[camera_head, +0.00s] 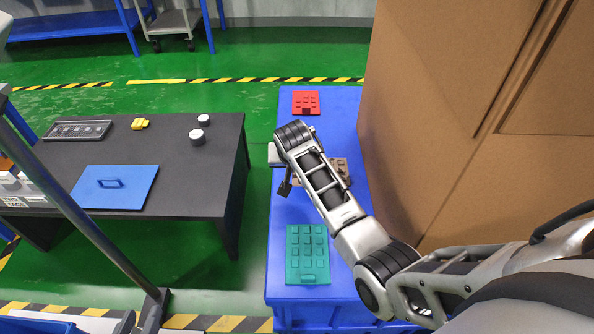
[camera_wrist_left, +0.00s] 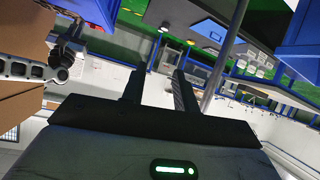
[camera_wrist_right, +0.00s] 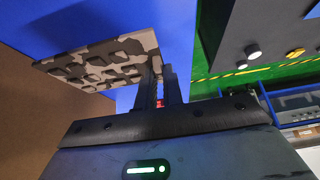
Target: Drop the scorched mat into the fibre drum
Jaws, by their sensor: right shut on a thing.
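The scorched mat, mottled tan, brown and grey with raised blocks, shows in the right wrist view (camera_wrist_right: 105,62) and partly behind my right arm in the head view (camera_head: 341,168). My right gripper (camera_wrist_right: 160,82) is shut on its edge. The mat is over the blue bench top (camera_head: 345,120); its height above it is hard to tell. My right gripper in the head view (camera_head: 285,186) is small and partly hidden. My left gripper (camera_wrist_left: 160,85) has its fingers apart with nothing between them. I cannot make out a fibre drum in any view.
A red mat (camera_head: 306,102) and a teal mat (camera_head: 307,254) lie on the blue bench. Tall brown cardboard (camera_head: 450,120) rises along its right side. A dark table (camera_head: 190,175) at left holds a blue panel (camera_head: 115,187) and small parts. A grey pole (camera_head: 85,215) slants at lower left.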

